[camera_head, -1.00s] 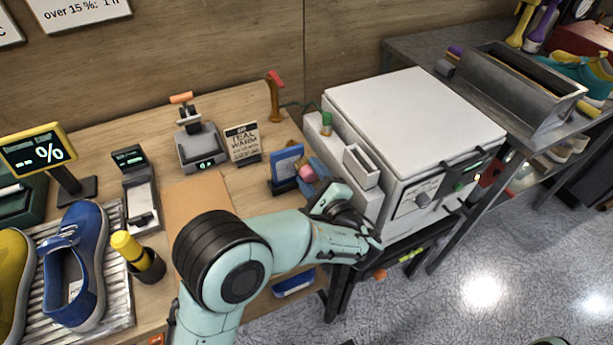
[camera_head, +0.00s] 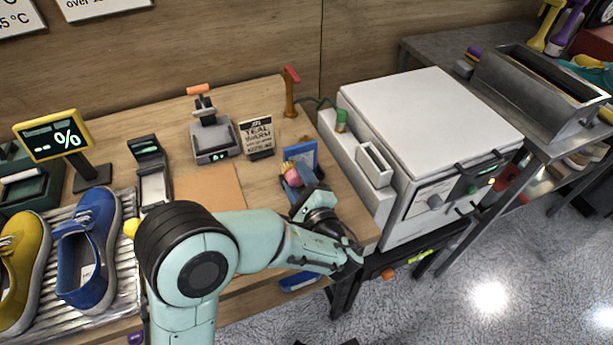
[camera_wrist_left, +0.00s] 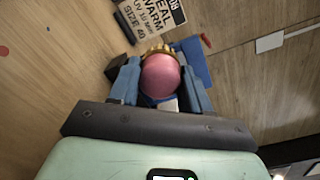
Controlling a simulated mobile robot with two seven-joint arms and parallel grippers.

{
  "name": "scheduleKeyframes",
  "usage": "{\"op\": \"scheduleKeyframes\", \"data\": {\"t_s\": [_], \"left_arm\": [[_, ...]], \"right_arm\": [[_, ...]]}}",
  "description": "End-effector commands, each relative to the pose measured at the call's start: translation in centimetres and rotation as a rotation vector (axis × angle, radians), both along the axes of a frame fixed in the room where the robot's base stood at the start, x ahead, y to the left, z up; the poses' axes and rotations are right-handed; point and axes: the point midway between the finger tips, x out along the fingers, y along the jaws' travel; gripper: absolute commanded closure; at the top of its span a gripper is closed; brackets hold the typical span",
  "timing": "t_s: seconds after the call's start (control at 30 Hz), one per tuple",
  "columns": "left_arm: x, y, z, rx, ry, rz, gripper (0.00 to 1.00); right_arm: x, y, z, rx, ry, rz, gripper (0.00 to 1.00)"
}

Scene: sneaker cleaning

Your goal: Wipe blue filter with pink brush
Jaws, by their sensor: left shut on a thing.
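The blue filter (camera_head: 301,155) is a small upright blue panel near the right end of the wooden table. It also shows in the left wrist view (camera_wrist_left: 194,62), partly hidden behind the brush and a finger. My left gripper (camera_head: 296,174) is shut on the pink brush (camera_head: 291,171), just in front of the filter. In the left wrist view the brush's round pink end (camera_wrist_left: 160,76) sits between the blue fingers, with tan bristles beyond it toward the filter. I cannot tell whether the bristles touch the filter. My right gripper is not in view.
A "Teal warm" sign (camera_head: 257,138) stands left of the filter. A white oven-like box (camera_head: 430,125) is on the right, and a red-topped tool (camera_head: 290,92) stands behind. A grey scale-like device (camera_head: 213,140) and a bare brown board (camera_head: 207,186) lie left.

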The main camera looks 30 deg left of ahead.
Motion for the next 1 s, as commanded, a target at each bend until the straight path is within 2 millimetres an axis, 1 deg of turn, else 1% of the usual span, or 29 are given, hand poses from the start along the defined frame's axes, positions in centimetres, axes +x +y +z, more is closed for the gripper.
{"op": "scheduleKeyframes", "data": {"t_s": [0.03,0.1,0.4,1.0], "left_arm": [[-0.2,0.4,0.0,0.001,-0.002,0.006,0.77],[-0.3,0.5,0.1,0.001,-0.002,0.006,0.77],[-0.4,0.4,0.0,0.001,-0.002,0.007,0.77],[-3.9,-4.0,0.0,0.001,-0.001,0.0,0.77]], "right_arm": [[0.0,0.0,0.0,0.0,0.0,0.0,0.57],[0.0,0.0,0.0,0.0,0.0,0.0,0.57],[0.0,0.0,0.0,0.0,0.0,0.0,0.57],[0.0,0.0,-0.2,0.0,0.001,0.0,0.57]]}}
